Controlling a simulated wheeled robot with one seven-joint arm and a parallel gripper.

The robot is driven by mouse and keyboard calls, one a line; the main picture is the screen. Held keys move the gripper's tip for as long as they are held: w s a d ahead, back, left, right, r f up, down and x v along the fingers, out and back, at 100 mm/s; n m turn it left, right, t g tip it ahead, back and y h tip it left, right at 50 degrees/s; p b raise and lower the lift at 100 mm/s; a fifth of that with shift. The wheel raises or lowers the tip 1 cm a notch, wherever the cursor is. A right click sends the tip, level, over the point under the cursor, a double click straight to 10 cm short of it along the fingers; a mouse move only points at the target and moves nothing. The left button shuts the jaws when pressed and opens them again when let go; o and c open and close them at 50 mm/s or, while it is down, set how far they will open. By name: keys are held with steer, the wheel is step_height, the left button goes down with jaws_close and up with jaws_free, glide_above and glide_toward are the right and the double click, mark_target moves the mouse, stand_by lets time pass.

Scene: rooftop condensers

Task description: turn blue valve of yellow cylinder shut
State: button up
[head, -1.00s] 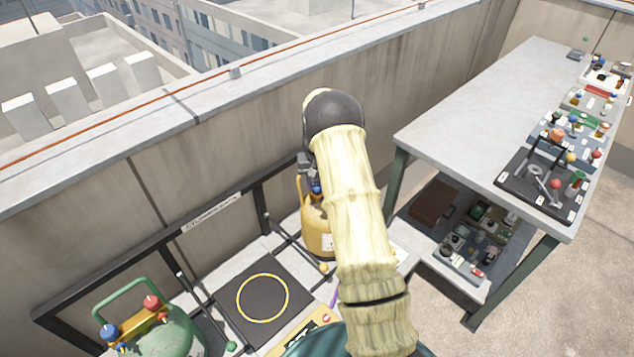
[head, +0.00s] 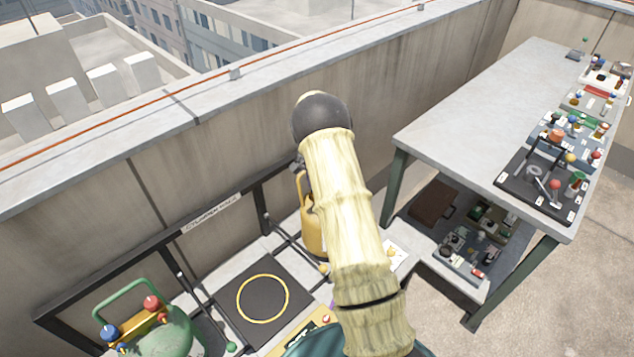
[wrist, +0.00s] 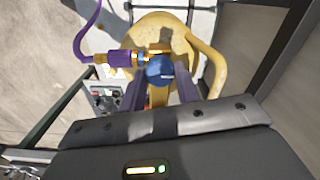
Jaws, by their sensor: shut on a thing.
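The yellow cylinder (head: 312,236) stands in the rack by the wall, partly hidden behind my arm in the head view. The wrist view looks down on its yellow top (wrist: 150,28) and curved handle (wrist: 215,70). Its blue valve (wrist: 160,68) is a round knob in the middle of that view. In the head view my arm hides the gripper and the blue valve.
A purple hose (wrist: 82,35) joins the fitting beside the valve. A green cylinder (head: 165,335) with blue and red knobs stands at the lower left. An empty black pad (head: 225,300) lies between the cylinders. A workbench (head: 480,90) with trays is at the right.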

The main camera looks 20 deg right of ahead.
steer(key=shift+w+r, duration=0.1)
steer(key=o, duration=1)
steer(key=shift+c, duration=0.2)
step_height(320, 180, up, 17)
steer(key=b, duration=0.2)
steer(key=shift+r, duration=0.15)
steer(key=s+a+n+t, duration=0.1)
steer(key=s+a+n, duration=0.2)
steer(key=s, duration=0.7)
steer(key=s+a+f+n, duration=0.1)
steer(key=s+a+n, duration=0.3)
steer(key=s, duration=0.5)
steer(key=s+a+f+n+t+p, duration=0.1)
steer(key=s+a+n, duration=0.2)
steer(key=s, duration=0.7)
steer(key=a, duration=0.2)
steer(key=shift+s+a+n+t, duration=0.3)
steer(key=shift+a, duration=0.05)
